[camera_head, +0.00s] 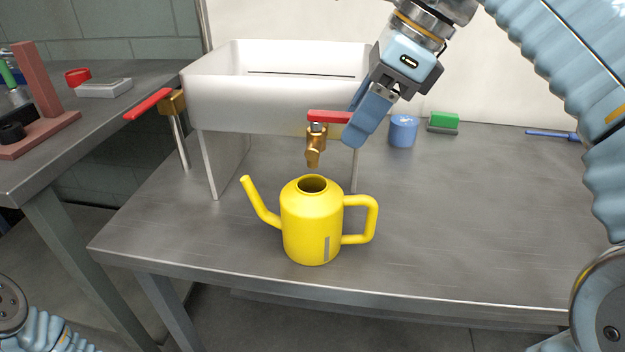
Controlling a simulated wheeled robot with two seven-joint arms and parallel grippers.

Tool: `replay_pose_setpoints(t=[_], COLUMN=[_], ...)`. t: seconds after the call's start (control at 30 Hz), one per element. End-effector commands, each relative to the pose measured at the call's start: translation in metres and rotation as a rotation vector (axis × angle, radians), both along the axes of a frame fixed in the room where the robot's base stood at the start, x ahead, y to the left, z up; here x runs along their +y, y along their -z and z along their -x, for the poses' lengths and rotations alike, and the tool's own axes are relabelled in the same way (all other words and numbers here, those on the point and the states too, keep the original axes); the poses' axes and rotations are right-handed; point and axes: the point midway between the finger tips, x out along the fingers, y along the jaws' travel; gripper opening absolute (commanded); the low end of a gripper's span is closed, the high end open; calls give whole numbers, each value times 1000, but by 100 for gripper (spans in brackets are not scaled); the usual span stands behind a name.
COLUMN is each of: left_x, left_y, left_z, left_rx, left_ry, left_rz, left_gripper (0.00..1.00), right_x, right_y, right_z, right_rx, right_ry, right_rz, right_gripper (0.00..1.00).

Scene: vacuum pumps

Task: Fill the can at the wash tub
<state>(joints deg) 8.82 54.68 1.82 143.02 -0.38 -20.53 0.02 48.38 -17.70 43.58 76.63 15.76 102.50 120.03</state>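The yellow watering can (311,222) stands upright on the grey bench, its spout to the left and handle to the right. Its open top is below the brass tap (313,152), apart from it. The tap has a red lever (328,116) pointing right, and sits at the front of the white wash tub (240,103). My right gripper (358,125) reaches down from the upper right, its blue fingers at the right end of the red lever. The fingers look close together, but whether they grip the lever is unclear. My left gripper is out of view. No water stream shows.
A second brass valve (172,103) with a red lever stands left of the tub. A blue cup (403,131), a green-topped sponge or brush (443,121) and a blue tool (552,134) lie at the back. The bench (450,220) right of the can is clear.

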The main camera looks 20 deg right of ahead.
Motion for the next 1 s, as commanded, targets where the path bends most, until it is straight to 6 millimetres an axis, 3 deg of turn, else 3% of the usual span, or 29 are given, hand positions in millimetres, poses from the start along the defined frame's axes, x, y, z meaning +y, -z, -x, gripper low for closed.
replay_pose_setpoints(t=[1.0], left_x=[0], left_y=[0], left_z=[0], left_rx=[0], left_ry=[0], left_rz=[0], left_gripper=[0], right_x=[-7], right_y=[-18], right_z=[5], right_rx=[-1], right_ry=[0], right_rz=[0], right_gripper=[50])
